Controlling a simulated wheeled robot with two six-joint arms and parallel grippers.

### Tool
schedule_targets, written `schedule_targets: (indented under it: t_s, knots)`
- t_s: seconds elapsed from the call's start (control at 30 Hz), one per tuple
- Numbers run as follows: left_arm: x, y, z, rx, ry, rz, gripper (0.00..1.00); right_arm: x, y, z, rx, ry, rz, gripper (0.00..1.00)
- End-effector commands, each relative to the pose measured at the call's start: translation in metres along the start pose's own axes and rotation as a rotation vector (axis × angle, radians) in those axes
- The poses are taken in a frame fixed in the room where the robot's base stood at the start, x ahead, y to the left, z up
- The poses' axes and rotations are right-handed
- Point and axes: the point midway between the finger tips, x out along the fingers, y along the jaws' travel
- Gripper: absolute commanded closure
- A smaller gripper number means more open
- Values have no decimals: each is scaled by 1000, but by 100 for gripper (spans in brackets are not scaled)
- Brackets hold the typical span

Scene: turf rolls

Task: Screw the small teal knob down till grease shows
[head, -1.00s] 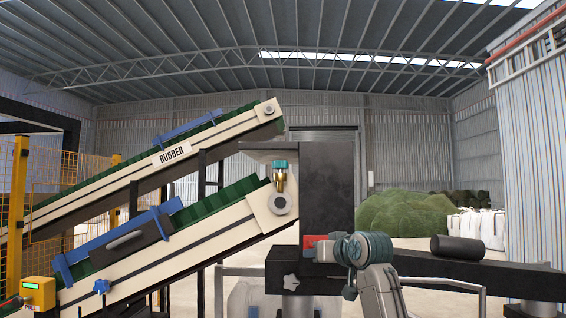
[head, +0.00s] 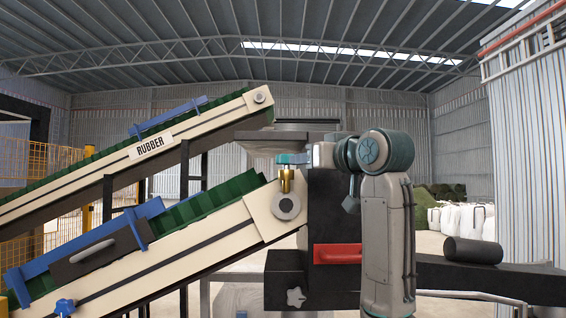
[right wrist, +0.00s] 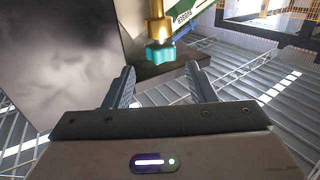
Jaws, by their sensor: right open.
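The small teal knob (head: 292,158) sits on top of a brass cup (head: 286,181) by the upper end of the lower conveyor. In the right wrist view the knob (right wrist: 160,53) and its brass stem (right wrist: 157,27) appear upside down. My right gripper (head: 309,158) comes in from the right at the knob's height. In the right wrist view its two fingers (right wrist: 160,70) are apart, with the knob centred just beyond their tips. The gripper looks empty, and I cannot tell whether either finger touches the knob. My left gripper is out of view.
The lower conveyor (head: 180,252) and the upper one, marked RUBBER (head: 152,146), slope up from the left. A dark machine housing with a red handle (head: 337,253) and a pale star knob (head: 296,297) stands below my right arm. A black roll (head: 473,250) lies at the right.

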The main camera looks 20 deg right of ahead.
Motion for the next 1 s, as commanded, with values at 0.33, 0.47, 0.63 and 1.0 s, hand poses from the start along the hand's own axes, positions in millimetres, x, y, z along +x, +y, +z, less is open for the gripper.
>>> schedule_targets:
  t_s: [0.33, 0.47, 0.63, 1.0]
  knots:
    - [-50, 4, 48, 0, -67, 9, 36, 66, 0, -4, 2, -5, -1, 49]
    - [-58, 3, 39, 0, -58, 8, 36, 84, 0, -3, 2, -4, -2, 49]
    - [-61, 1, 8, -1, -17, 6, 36, 95, 0, -1, 0, -2, 0, 49]
    - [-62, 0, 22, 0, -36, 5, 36, 97, 0, 0, 0, 0, 0, 63]
